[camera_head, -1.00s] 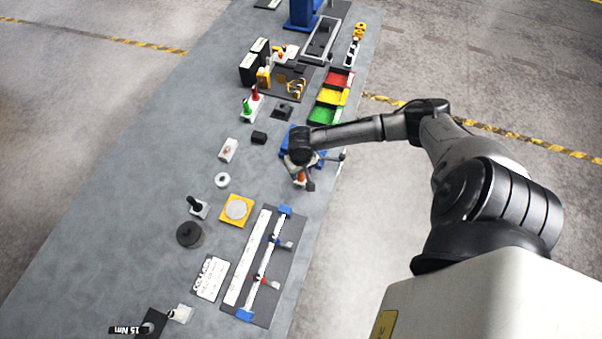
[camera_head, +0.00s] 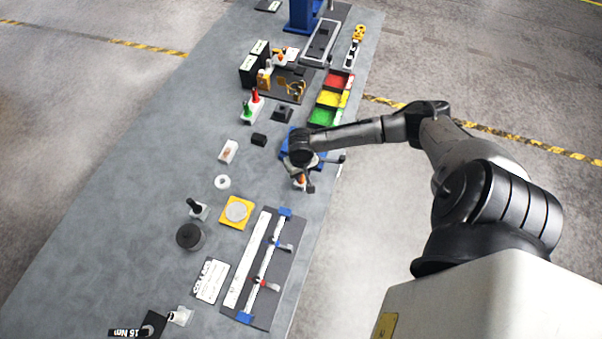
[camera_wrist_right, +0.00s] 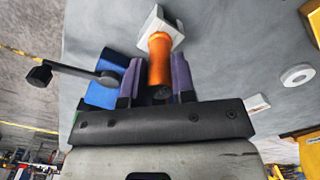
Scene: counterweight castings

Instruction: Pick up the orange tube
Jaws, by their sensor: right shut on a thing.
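The orange tube (camera_wrist_right: 159,58) stands between the two purple-padded fingers of my right gripper (camera_wrist_right: 157,82) in the right wrist view. The gripper is shut on it. The tube's far end meets a white block (camera_wrist_right: 162,25); I cannot tell whether it is still seated there. In the head view the tube (camera_head: 300,180) shows as a small orange spot below my right gripper (camera_head: 301,175), near the table's right edge. My left gripper is not in view.
A blue object (camera_head: 288,146) lies right beside my right gripper. Red, yellow and green bins (camera_head: 322,117) stand behind it. A rail fixture on a dark plate (camera_head: 285,262) lies in front. A white ring (camera_head: 222,182) sits to the left. Bare table lies along the left side.

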